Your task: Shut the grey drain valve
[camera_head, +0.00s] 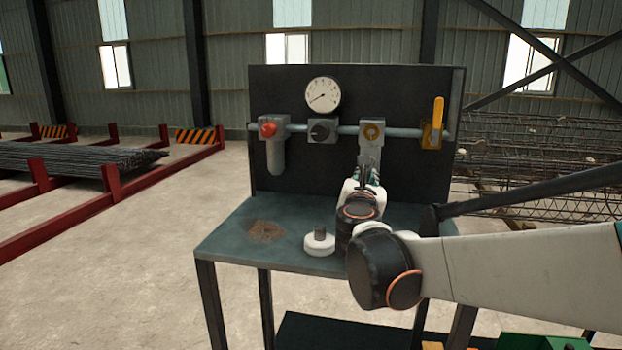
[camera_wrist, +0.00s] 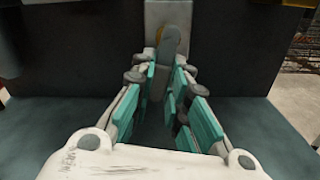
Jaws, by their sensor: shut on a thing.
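The grey drain valve (camera_head: 371,153) is on the pipe of the dark panel, right of centre, with a brass-coloured round part at its top. In the wrist view a rounded grey handle (camera_wrist: 173,42) slants between my fingers, in front of a pale grey plate. My gripper (camera_head: 368,176) is at the lower end of the valve. Its teal-padded fingers (camera_wrist: 163,80) are closed in on the grey handle. The exact contact is partly hidden by the fingers, and my wrist hides what lies below in the head view.
A white round part (camera_head: 319,242) stands on the bench (camera_head: 225,240) left of my wrist. The bench's left side is mostly clear.

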